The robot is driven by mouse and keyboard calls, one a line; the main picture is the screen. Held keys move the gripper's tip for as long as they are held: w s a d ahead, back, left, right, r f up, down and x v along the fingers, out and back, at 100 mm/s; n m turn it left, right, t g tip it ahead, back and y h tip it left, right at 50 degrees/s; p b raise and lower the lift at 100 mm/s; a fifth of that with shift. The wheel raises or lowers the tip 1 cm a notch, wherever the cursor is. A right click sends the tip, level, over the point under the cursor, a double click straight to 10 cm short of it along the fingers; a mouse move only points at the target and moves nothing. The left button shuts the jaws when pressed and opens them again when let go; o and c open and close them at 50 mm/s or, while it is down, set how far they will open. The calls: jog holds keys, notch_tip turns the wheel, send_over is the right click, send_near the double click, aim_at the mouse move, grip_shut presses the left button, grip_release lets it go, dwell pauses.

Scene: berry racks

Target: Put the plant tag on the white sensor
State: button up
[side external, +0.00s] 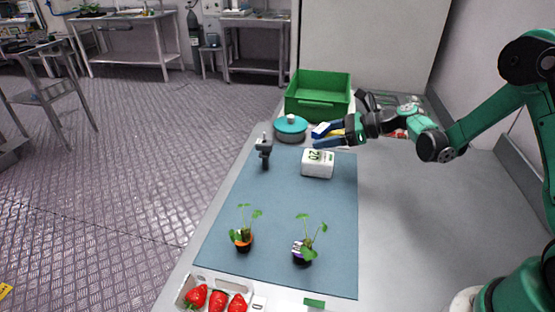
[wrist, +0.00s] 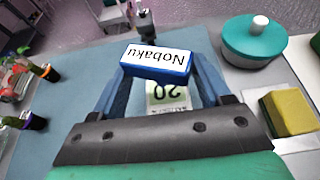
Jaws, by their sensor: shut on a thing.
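The plant tag (wrist: 157,62) is a small block with a white face lettered "Nobaku" and blue sides. My gripper (wrist: 160,68) is shut on it, with one blue finger at each end. In the side view my gripper (side external: 325,136) holds the tag (side external: 321,130) in the air above the white sensor. The white sensor (side external: 318,165) is a white box with a green "20" display, standing on the blue mat. In the wrist view the sensor (wrist: 168,96) shows between the fingers, below the tag and partly hidden by it and my gripper.
A teal lidded pot (side external: 291,126) stands behind the mat (side external: 285,205), before a green crate (side external: 318,97). A dark upright device (side external: 264,148) is left of the sensor. A yellow block (wrist: 290,111) lies right of my gripper. Two potted plants (side external: 243,236) and strawberries (side external: 217,299) are in front.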

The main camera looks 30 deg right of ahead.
aim_at(323, 157)
jog(key=shift+f, duration=1.65)
jog(key=shift+f, duration=0.15)
jog(key=o, duration=1.2)
jog(key=v, duration=1.2)
jog(key=s+a+r+n+h, duration=0.1)
jog(key=s+a+n+h, duration=0.1)
jog(key=n, duration=0.7)
jog(key=s+a+r+n+g+h, duration=0.1)
jog(key=s+a+r+n+h, duration=0.1)
jog(key=a+n, duration=0.4)
jog(key=s+a+r+n+g+h, duration=0.1)
jog(key=s+a+n+h, duration=0.3)
jog(key=n, duration=0.8)
jog(key=shift+s+a+r+h, duration=0.1)
jog(key=shift+s+r+h, duration=0.05)
jog(key=shift+r+h, duration=0.25)
jog(key=shift+s+a+r+h, duration=0.1)
jog(key=shift+a+r+h, duration=0.05)
jog(key=shift+r+h, duration=0.2)
